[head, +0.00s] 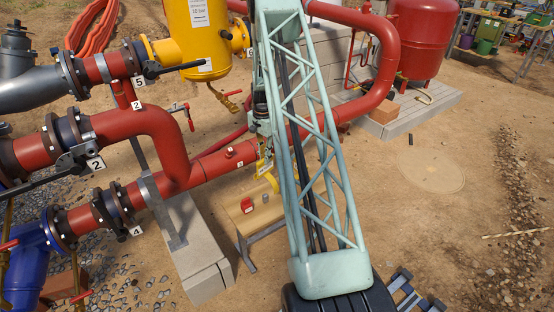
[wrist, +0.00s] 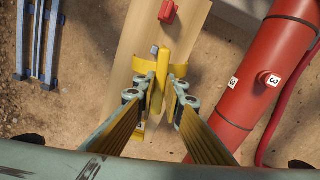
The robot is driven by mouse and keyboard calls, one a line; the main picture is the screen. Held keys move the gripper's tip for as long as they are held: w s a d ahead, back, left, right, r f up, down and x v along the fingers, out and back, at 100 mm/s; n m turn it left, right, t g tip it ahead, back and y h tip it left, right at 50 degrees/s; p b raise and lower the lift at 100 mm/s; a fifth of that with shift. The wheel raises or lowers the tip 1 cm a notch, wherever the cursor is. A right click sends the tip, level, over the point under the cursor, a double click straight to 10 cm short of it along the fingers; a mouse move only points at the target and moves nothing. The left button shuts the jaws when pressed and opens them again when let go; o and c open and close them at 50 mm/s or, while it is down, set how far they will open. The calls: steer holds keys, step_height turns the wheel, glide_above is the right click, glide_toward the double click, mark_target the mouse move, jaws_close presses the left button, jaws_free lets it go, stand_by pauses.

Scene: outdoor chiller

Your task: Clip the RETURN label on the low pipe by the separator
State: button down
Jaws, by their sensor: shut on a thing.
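My gripper (wrist: 157,98) is shut on a yellow clip-like piece (wrist: 158,72), seen between the fingers in the wrist view. It has a straight upright part and curved arms on both sides; I cannot read any lettering on it. In the head view the yellow piece (head: 272,182) shows beside my arm, over the wooden bench (head: 262,214). The low red pipe (head: 215,164) runs behind and left of the gripper; in the wrist view the pipe (wrist: 262,75) is to the right, apart from the piece. A yellow vessel (head: 203,38), perhaps the separator, stands at the top.
A small red object (head: 247,205) lies on the bench and shows in the wrist view (wrist: 168,12). A grey block (head: 203,262) stands left of the bench. Red pipes with numbered white tags and valves fill the left. A red tank (head: 420,40) stands top right. The right-hand ground is mostly clear.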

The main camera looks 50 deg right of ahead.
steer(key=w+a+r+n, duration=0.3)
steer(key=w+a, duration=0.1)
steer(key=a, duration=0.6)
steer(key=w+a+r+n, duration=0.3)
steer(key=w+a, duration=0.1)
steer(key=a, duration=0.5)
steer(key=w+a+r+n, duration=0.3)
steer(key=w+a+r, duration=0.1)
steer(key=a, duration=0.6)
steer(key=s+a+r+n, duration=0.1)
steer(key=a+r+n, duration=0.1)
steer(key=a, duration=0.8)
steer(key=s+a+r+n, duration=0.1)
steer(key=a+r+n, duration=0.2)
steer(key=a, duration=0.7)
steer(key=s+a+r+n, duration=0.1)
steer(key=a+r+n, duration=0.2)
steer(key=a, duration=0.7)
steer(key=shift+n, duration=1.2)
steer(key=shift+s+d+r, duration=0.1)
steer(key=shift+d, duration=0.05)
